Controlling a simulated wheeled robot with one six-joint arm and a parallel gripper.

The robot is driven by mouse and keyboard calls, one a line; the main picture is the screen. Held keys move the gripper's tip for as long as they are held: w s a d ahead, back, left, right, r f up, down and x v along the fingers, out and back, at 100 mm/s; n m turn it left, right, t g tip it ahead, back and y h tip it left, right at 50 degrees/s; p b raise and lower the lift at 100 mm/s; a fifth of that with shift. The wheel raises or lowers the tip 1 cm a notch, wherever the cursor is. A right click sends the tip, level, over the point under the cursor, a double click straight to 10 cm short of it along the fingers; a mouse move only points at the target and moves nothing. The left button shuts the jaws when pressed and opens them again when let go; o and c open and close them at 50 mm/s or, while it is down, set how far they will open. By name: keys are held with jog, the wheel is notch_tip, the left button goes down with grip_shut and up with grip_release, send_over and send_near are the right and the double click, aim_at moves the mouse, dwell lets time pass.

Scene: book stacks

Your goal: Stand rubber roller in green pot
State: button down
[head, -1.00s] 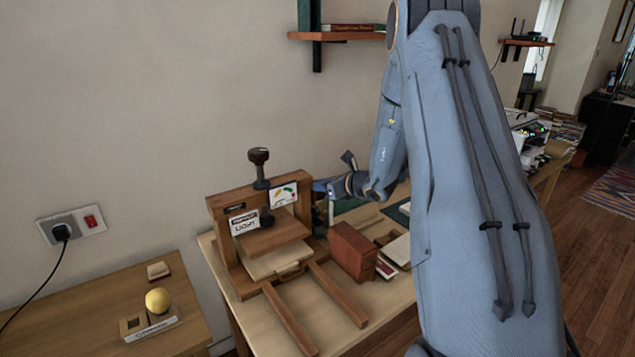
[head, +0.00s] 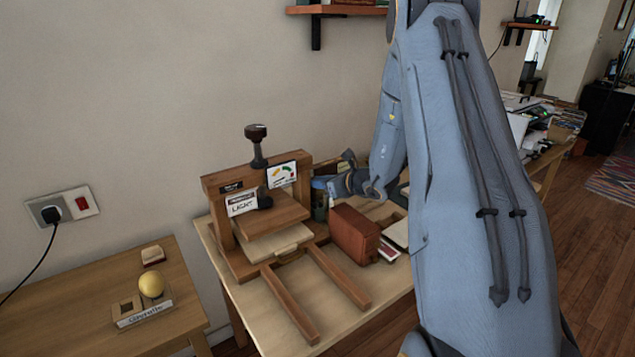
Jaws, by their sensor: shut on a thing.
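My gripper (head: 328,184) is at the far end of the bench, just right of the wooden press, low over the bench top and pointing left. It is small in the picture and its fingertips are partly hidden. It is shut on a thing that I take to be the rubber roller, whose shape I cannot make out. A dark greenish thing (head: 320,206) stands beneath the fingers, between the press and a brown box. It may be the green pot, but its rim is hidden. I cannot tell whether the held thing is inside it.
The wooden press (head: 273,227) with a black knob stands on the bench (head: 265,312), left of my gripper. A brown box (head: 354,234) stands close in front. A side table (head: 185,318) holds a yellow ball (head: 151,284). My arm covers the bench's right part.

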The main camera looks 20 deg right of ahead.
jog(key=c, duration=1.6)
grip_release()
jog(key=shift+b+v, duration=0.8)
jog(key=shift+v, duration=3.1)
